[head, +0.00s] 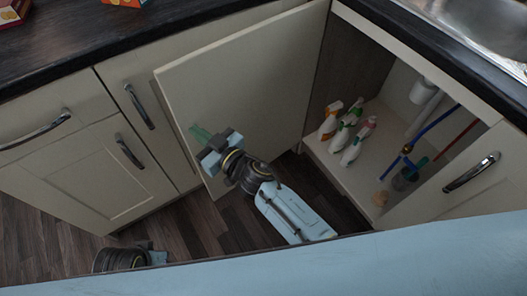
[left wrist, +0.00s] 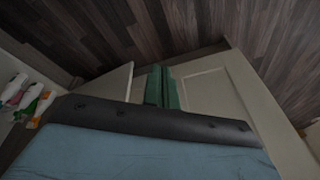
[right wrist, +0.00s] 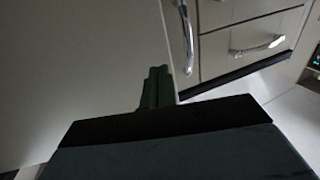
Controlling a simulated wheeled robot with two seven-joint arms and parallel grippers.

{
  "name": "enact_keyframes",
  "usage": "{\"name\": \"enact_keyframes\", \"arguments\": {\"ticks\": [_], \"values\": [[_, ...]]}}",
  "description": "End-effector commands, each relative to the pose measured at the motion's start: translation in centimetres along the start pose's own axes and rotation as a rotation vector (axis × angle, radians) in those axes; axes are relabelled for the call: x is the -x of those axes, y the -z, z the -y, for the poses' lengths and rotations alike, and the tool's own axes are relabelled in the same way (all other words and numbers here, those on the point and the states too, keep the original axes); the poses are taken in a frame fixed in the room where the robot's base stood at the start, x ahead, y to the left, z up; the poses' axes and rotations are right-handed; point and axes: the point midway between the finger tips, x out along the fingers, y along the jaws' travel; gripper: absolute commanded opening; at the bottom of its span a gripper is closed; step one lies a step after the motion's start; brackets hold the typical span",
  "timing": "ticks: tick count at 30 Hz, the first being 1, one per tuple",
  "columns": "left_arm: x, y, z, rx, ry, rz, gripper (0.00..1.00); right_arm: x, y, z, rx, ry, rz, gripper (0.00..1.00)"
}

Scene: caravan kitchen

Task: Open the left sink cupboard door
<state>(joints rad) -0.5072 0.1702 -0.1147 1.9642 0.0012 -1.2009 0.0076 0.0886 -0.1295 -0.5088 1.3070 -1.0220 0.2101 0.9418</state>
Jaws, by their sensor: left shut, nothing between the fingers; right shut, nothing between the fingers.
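The left sink cupboard door (head: 262,75) stands wide open in the head view, swung out to the left, with its inner face showing. The cupboard interior (head: 345,170) is exposed. My right gripper (head: 196,133) is shut and empty in front of the door's inner face, near its free edge; I cannot tell if it touches. In the right wrist view its fingers (right wrist: 157,70) are together, with a pale panel at left. My left gripper (left wrist: 162,70) is shut and empty in the left wrist view, low over the floor near pale cupboard fronts. The door's handle is hidden.
Several spray bottles (head: 350,133) stand inside the cupboard, with pipes (head: 433,130) at their right. The right door (head: 450,190) is shut. Drawers and a cupboard (head: 85,185) lie to the left. A dark worktop (head: 130,38) runs above. Wood floor (head: 45,250) shows below.

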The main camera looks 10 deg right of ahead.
Motion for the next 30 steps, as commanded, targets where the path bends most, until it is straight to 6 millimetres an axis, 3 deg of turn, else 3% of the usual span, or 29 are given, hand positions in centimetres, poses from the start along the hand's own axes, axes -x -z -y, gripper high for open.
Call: {"name": "enact_keyframes", "arguments": {"ticks": [4, 13, 24, 30], "values": [[0.1, 0.1, 0.1, 0.0, 0.0, -0.004, 0.0, 0.4, 0.0, 0.1, 0.0, 0.001, 0.002, 0.0], [-3.7, -2.7, 1.9, -0.007, 0.028, 0.036, 0.0, 3.2, 0.2, 0.4, -0.001, 0.008, 0.003, 0.0], [-7.3, -6.5, 2.8, -0.017, 0.035, 0.067, 0.0, 10.5, 0.1, 1.7, -0.001, 0.007, 0.003, 0.0], [-8.2, -7.7, 2.7, -0.021, 0.033, 0.074, 0.0, 12.5, 0.0, 2.0, -0.001, 0.007, 0.001, 0.0]]}}
